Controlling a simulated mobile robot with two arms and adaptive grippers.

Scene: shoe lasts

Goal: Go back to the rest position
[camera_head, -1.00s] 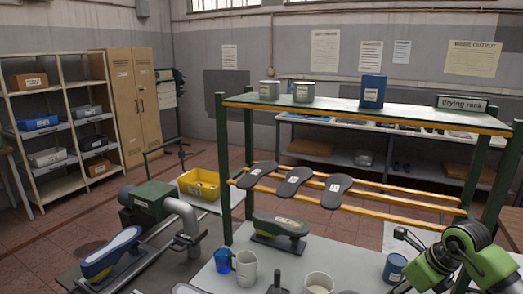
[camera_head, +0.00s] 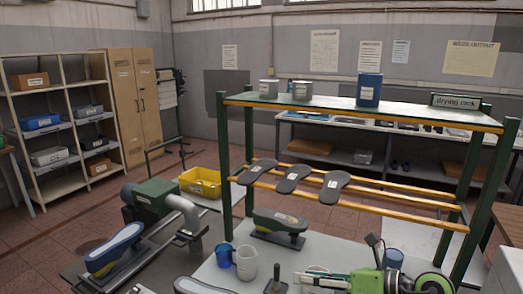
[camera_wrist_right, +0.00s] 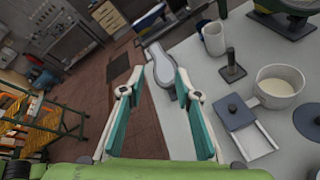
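My right gripper (camera_head: 312,279) is low at the bottom of the head view, in front of the drying rack, with its green arm coming in from the right. In the right wrist view the gripper (camera_wrist_right: 158,76) is open, with its two teal-padded fingers wide apart and nothing held. A grey sole-shaped piece (camera_wrist_right: 162,70) lies on the bench beyond and between the fingertips, apart from them as far as I can tell. My left gripper is not in view.
The drying rack (camera_head: 360,108) holds three dark soles on its lower rails. A white mug (camera_head: 246,264), a blue cup (camera_head: 224,256) and a shoe last (camera_head: 280,226) stand on the bench. A pan of pale liquid (camera_wrist_right: 277,88) also stands there.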

